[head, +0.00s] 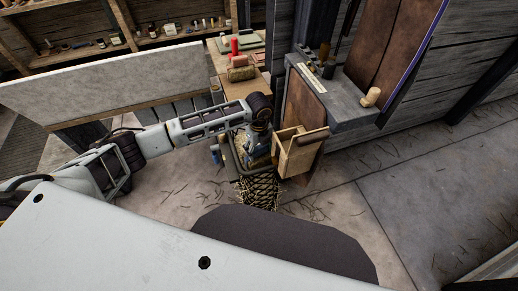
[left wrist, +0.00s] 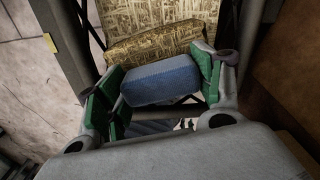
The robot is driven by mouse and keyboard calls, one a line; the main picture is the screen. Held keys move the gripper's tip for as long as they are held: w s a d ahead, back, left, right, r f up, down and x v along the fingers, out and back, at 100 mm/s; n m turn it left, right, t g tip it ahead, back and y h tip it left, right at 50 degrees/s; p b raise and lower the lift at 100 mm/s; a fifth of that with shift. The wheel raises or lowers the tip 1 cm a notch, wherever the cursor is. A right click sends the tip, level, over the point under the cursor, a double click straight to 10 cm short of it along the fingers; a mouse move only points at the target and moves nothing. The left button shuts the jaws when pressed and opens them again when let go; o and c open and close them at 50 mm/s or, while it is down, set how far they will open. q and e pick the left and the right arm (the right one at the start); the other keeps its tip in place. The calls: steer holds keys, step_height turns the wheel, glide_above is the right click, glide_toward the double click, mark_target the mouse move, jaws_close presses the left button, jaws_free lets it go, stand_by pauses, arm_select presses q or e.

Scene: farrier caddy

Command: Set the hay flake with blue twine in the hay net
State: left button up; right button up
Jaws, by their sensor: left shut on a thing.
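The hay flake with blue twine is a straw-coloured block (left wrist: 155,42) with a blue block-shaped part (left wrist: 160,80) on it. My left gripper (left wrist: 158,92) is shut on the blue part, its green pads on either side. In the head view my left gripper (head: 259,150) points down at the mouth of the hay net (head: 259,190), a dark mesh with straw showing through, under a grey rim. The wrist view shows the flake within the frame of the net's mouth, close to a straw-patterned surface (left wrist: 160,14). How deep the flake sits is hidden. My right gripper is out of view.
An open wooden box (head: 301,155) stands close to the right of the net's mouth. Behind, a bench holds another straw block (head: 241,74) with a reddish-brown top, and a red item (head: 235,46). A grey ledge (head: 340,108) is at right. The floor at right is clear except scattered straw.

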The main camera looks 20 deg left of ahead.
arm_select(q)
steer(key=shift+f, duration=0.15)
steer(key=o, duration=1.7)
steer(key=shift+o, duration=0.2)
step_height(320, 180, up, 12)
